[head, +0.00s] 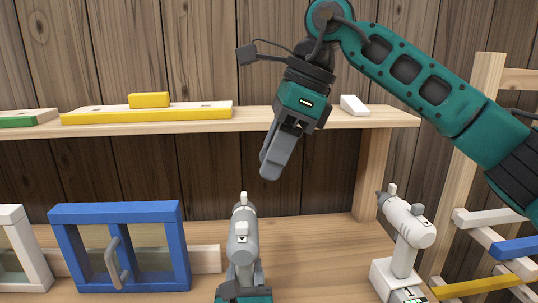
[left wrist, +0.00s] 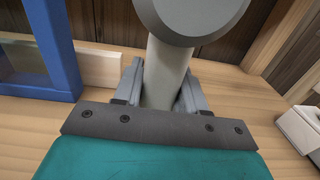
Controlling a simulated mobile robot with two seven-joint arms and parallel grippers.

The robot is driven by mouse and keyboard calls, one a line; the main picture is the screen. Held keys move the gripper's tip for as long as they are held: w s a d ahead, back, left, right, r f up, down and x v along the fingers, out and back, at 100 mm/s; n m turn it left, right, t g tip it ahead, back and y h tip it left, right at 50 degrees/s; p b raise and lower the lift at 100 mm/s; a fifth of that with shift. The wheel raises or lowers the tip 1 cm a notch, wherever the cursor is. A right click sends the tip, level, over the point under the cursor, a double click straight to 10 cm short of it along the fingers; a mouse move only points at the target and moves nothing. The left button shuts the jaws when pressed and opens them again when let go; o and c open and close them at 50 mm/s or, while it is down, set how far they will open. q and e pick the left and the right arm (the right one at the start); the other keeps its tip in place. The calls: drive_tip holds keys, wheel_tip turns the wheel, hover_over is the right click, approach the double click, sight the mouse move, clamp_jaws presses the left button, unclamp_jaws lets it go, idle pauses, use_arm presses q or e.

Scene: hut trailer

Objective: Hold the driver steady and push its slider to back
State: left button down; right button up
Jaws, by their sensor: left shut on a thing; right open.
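A grey driver (head: 242,241) stands upright on the wooden bench in the middle of the head view, its rounded rear end facing me. A small light knob (head: 243,198) stands up on its top. I cannot tell the slider's position. My left gripper (head: 242,284) is shut around the driver's handle from the front, and the left wrist view shows the grey handle (left wrist: 163,78) between its two fingers. My right gripper (head: 272,165) is open and empty, above and slightly right of the driver, fingers pointing down, apart from it.
A white driver (head: 408,226) stands on a white base to the right. A blue-framed panel with a handle (head: 117,208) stands left. A shelf (head: 240,125) behind holds a yellow block (head: 149,100) and a white wedge (head: 354,105). Coloured bars (head: 477,285) lie at the right edge.

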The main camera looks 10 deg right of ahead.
use_arm(q)
drive_tip(key=c, duration=0.6)
unclamp_jaws()
drive_tip(key=shift+o, duration=0.2)
drive_tip(key=shift+s, duration=0.1)
